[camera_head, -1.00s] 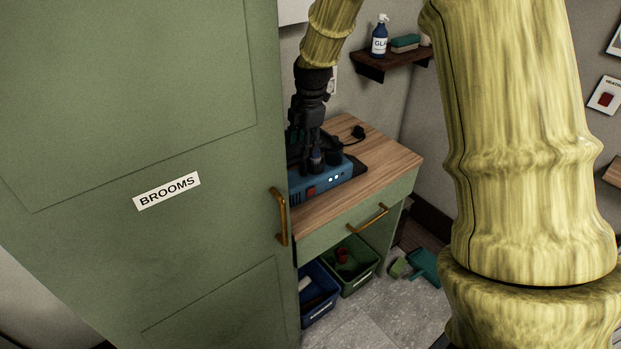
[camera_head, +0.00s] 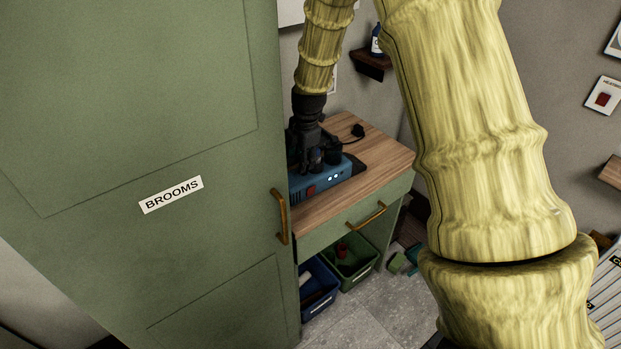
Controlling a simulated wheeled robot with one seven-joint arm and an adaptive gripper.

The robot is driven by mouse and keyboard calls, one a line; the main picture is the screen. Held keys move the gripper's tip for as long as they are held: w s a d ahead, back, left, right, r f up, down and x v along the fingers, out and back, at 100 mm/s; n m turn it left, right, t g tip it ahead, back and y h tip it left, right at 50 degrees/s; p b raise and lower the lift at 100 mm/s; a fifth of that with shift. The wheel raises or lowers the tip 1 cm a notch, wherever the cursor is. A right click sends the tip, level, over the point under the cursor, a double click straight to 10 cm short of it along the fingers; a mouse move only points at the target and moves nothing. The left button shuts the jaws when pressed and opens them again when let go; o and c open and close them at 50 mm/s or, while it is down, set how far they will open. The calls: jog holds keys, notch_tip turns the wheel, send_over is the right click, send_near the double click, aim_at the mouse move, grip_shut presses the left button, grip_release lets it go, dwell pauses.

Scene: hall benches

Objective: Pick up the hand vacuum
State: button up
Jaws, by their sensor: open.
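A blue and black device with a red patch and small white lights, which looks like the hand vacuum (camera_head: 336,184), lies on the wooden top of a small cabinet (camera_head: 375,160). Its left end is hidden by the green door and part of its upper side by my gripper. My gripper (camera_head: 318,168) is black and points down from above, its open fingers at the device's upper left part. Whether the fingers straddle or touch the device cannot be told from this view.
A green door marked BROOMS (camera_head: 130,120) stands close on the left of my gripper. A black plug (camera_head: 357,131) lies behind the device. A dark wall shelf (camera_head: 372,64) is beyond. Blue (camera_head: 318,298) and green (camera_head: 352,264) bins sit under the drawer.

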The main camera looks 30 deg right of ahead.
jog(key=shift+c, duration=0.3)
grip_shut()
jog(key=shift+r, duration=0.1)
jog(key=shift+w+r, duration=0.1)
jog(key=shift+r, duration=0.35)
notch_tip(320, 180, up, 9)
jog(key=b, duration=0.3)
jog(key=shift+f, duration=0.2)
jog(key=shift+r+p, duration=1.95)
jog(key=shift+r, duration=0.8)
